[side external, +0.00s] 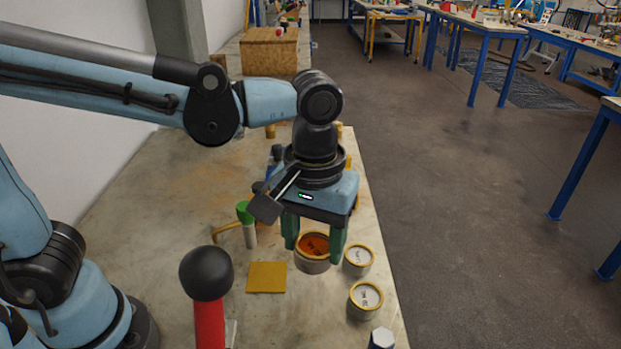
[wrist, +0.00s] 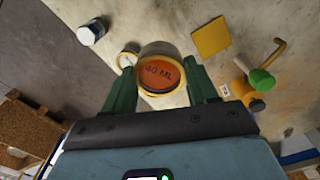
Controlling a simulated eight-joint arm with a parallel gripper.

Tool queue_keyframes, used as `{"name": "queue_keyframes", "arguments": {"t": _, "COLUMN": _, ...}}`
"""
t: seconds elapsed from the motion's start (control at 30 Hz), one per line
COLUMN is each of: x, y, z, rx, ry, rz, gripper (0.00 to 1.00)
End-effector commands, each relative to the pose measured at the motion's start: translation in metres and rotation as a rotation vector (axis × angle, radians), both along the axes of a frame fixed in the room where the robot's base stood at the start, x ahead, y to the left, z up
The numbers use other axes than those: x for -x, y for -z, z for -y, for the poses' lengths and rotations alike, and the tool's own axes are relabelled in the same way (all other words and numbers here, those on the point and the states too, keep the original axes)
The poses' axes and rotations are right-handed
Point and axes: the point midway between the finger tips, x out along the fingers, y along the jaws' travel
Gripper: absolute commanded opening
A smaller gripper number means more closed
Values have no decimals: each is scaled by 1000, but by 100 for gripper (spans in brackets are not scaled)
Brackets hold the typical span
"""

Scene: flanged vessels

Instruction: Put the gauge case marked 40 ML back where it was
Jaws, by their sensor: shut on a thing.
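The gauge case marked 40 ML (side external: 313,265) has a grey body, a gold rim and an orange face. In the wrist view the case sits between the fingertips, face toward the camera. It looks held above the table, but its underside gap is hard to judge. A flat yellow square (side external: 267,277) lies bare on the table, left of the case in the side view; it also shows in the wrist view (wrist: 211,39).
Two gold-rimmed cases with pale faces stand close on the right, one behind (side external: 358,259) and one in front (side external: 366,299). A grey hex-topped piece (side external: 381,339) is nearer. A green-topped piece (side external: 245,213) and a black-knobbed red handle (side external: 207,280) stand left. The table edge is right.

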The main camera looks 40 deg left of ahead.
Motion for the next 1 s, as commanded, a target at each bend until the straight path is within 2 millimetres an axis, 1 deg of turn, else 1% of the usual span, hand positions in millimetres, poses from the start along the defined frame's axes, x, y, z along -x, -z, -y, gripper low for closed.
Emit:
{"name": "queue_keyframes", "arguments": {"t": 0.03, "x": -15, "y": 0, "z": 3, "rx": 0, "ry": -26, "rz": 0, "gripper": 15}}
{"name": "queue_keyframes", "arguments": {"t": 0.1, "x": -33, "y": 1, "z": 6, "rx": 0, "ry": -60, "rz": 0, "gripper": 15}}
{"name": "queue_keyframes", "arguments": {"t": 0.3, "x": -80, "y": 8, "z": 11, "rx": 0, "ry": -150, "rz": 1, "gripper": 15}}
{"name": "queue_keyframes", "arguments": {"t": 0.43, "x": -101, "y": 14, "z": 13, "rx": 0, "ry": -190, "rz": 1, "gripper": 15}}
{"name": "queue_keyframes", "arguments": {"t": 0.5, "x": -108, "y": 17, "z": 12, "rx": 0, "ry": -205, "rz": 1, "gripper": 15}}
{"name": "queue_keyframes", "arguments": {"t": 0.63, "x": -117, "y": 21, "z": 11, "rx": 0, "ry": -221, "rz": 1, "gripper": 15}}
{"name": "queue_keyframes", "arguments": {"t": 0.77, "x": -129, "y": 30, "z": -1, "rx": 0, "ry": -227, "rz": 1, "gripper": 15}}
{"name": "queue_keyframes", "arguments": {"t": 1.0, "x": -162, "y": 60, "z": -38, "rx": 0, "ry": -228, "rz": 1, "gripper": 15}}
